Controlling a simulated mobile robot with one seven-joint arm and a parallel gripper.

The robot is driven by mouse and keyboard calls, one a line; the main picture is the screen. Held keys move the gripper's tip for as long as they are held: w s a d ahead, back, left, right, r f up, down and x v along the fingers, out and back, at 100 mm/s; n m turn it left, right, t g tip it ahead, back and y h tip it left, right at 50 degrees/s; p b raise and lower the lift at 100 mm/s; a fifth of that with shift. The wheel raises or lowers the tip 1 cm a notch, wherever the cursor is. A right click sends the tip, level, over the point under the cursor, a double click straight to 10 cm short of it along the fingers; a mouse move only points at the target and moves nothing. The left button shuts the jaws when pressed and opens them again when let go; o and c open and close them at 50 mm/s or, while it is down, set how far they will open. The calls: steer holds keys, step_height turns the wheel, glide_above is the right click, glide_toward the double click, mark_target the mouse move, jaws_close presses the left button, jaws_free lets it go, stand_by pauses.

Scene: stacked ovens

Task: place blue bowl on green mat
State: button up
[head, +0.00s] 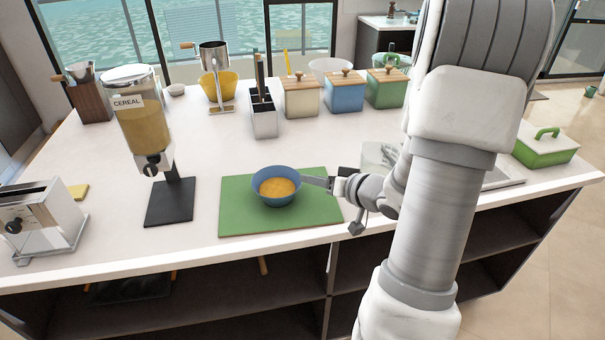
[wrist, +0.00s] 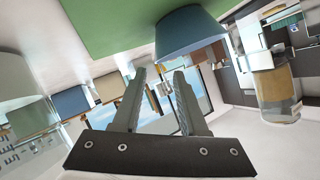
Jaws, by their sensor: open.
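The blue bowl (head: 268,198) sits upright on the green mat (head: 237,219), near its middle, with orange-yellow contents inside. In the wrist view, which is upside down, the blue bowl (wrist: 190,35) meets the green mat (wrist: 110,22) at the top of the picture. My gripper (head: 306,181) is just right of the bowl in the head view, close to its rim. In the wrist view my gripper (wrist: 160,75) has its two fingers apart with nothing between them. The fingers appear clear of the bowl.
A cereal dispenser (head: 145,125) on a black base stands left of the mat. A toaster (head: 42,222) is at the far left. Canisters (head: 344,95) and a utensil holder (head: 264,118) line the back.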

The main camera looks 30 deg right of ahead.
steer(key=shift+v, duration=1.85)
